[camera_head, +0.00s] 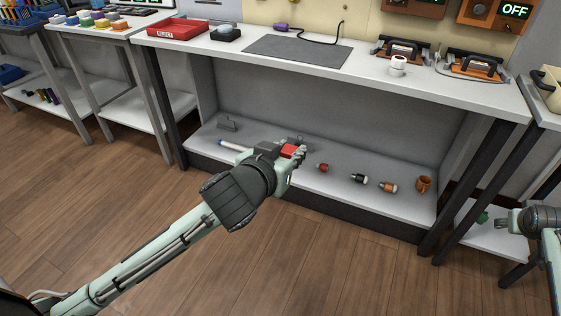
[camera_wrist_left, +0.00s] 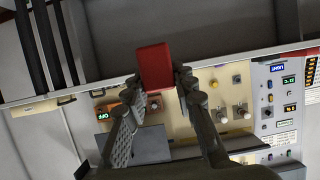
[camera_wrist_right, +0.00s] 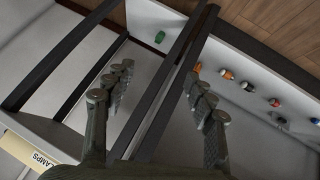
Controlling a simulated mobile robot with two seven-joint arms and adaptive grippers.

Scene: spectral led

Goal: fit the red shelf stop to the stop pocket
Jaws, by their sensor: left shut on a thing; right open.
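The red shelf stop (camera_head: 289,151) is a small red block held at the front of the lower shelf, under the workbench. My left gripper (camera_head: 294,163) is shut on it; the left wrist view shows the red block (camera_wrist_left: 155,66) between the fingertips. A small grey bracket (camera_head: 227,124) stands at the back left of the shelf, and another grey piece (camera_head: 296,140) shows just behind the red block. I cannot tell which of these is the stop pocket. My right gripper (camera_wrist_right: 153,80) is open and empty, by the bench legs at the right.
Dark bench legs (camera_head: 440,220) stand at right. The bench top (camera_head: 225,52) is above.

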